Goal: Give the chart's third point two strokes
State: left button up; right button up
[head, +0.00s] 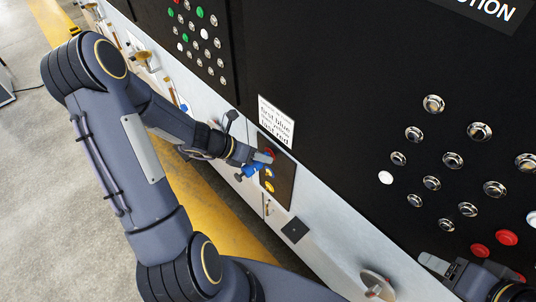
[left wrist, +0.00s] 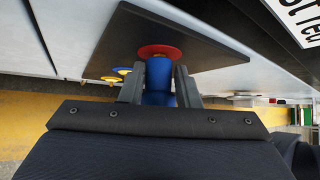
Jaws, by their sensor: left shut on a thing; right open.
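A dark square plate (head: 281,185) on the white lower wall carries a red disc (head: 269,152) and two yellow discs (head: 268,173). My left gripper (head: 258,161) is at this plate, shut on a blue cylindrical piece (head: 251,170). In the left wrist view the blue piece (left wrist: 159,80) stands between the fingers, its end at or very close to the red disc (left wrist: 159,51); I cannot tell whether they touch. The chart (head: 276,122) above the plate shows "first blue" and "last red"; its middle lines are unreadable. My right gripper (head: 434,263) is open and empty at lower right.
Black panels hold several chrome, white, green and red buttons (head: 479,131). Several red buttons (head: 507,237) lie near my right gripper. A small black square (head: 295,230) and a round fitting (head: 377,283) are on the white wall. Yellow floor marking (head: 220,220) runs along its foot.

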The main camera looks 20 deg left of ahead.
pick_arm(q)
jog(key=o, duration=1)
jog(key=shift+o, duration=0.2)
jog(key=v, duration=0.7)
jog(key=shift+s+a+r, duration=0.2)
jog(key=shift+s+r, duration=0.05)
jog(key=shift+r, duration=0.05)
